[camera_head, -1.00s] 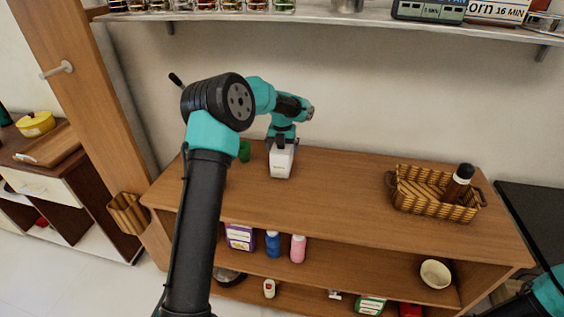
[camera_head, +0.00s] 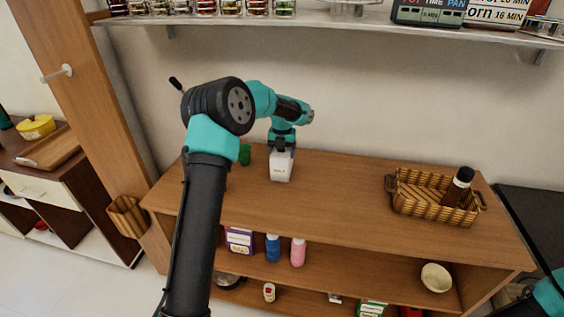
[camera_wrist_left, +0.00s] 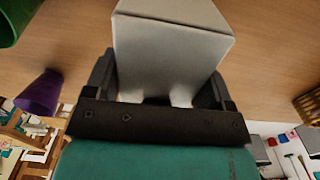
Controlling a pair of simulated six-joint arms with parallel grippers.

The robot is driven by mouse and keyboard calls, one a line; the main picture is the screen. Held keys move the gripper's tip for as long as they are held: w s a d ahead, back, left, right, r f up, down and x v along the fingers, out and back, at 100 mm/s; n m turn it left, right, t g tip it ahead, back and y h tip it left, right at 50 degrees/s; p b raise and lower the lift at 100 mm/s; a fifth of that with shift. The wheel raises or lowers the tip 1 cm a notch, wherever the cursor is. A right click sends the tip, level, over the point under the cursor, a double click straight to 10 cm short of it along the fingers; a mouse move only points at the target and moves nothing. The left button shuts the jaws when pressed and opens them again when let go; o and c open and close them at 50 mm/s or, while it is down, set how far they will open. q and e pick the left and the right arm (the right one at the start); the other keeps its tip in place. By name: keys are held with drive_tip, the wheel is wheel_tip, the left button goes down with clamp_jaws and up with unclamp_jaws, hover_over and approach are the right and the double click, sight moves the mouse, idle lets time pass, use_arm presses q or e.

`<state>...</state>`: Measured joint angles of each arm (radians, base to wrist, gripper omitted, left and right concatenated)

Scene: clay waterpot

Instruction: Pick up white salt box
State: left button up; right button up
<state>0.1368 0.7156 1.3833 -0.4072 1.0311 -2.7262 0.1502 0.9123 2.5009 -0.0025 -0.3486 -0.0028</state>
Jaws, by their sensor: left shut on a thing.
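The white salt box (camera_head: 281,167) is on or just above the wooden counter (camera_head: 330,200), near its back left part; I cannot tell whether it touches the wood. My left gripper (camera_head: 282,148) is shut on the box from above. In the left wrist view, the white box (camera_wrist_left: 172,50) sits between the two dark fingers of the left gripper (camera_wrist_left: 160,98). My right gripper is not in view; only a piece of my right arm shows at the lower right edge.
A green cup (camera_head: 245,154) stands left of the box. A purple cup (camera_wrist_left: 41,93) shows in the wrist view. A wicker basket (camera_head: 430,196) with a dark bottle (camera_head: 458,187) stands on the right. A shelf (camera_head: 340,25) with jars hangs above. The counter's middle is clear.

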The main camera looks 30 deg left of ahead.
use_arm(q)
drive_tip(key=shift+r, duration=0.15)
drive_tip(key=shift+r, duration=1.75)
drive_tip(key=s+d+r, duration=0.1)
drive_tip(key=s+d, duration=0.7)
drive_tip(key=s, duration=0.5)
drive_tip(key=shift+s+d+r, duration=0.15)
drive_tip(key=shift+s+d, duration=0.05)
drive_tip(key=shift+s, duration=0.1)
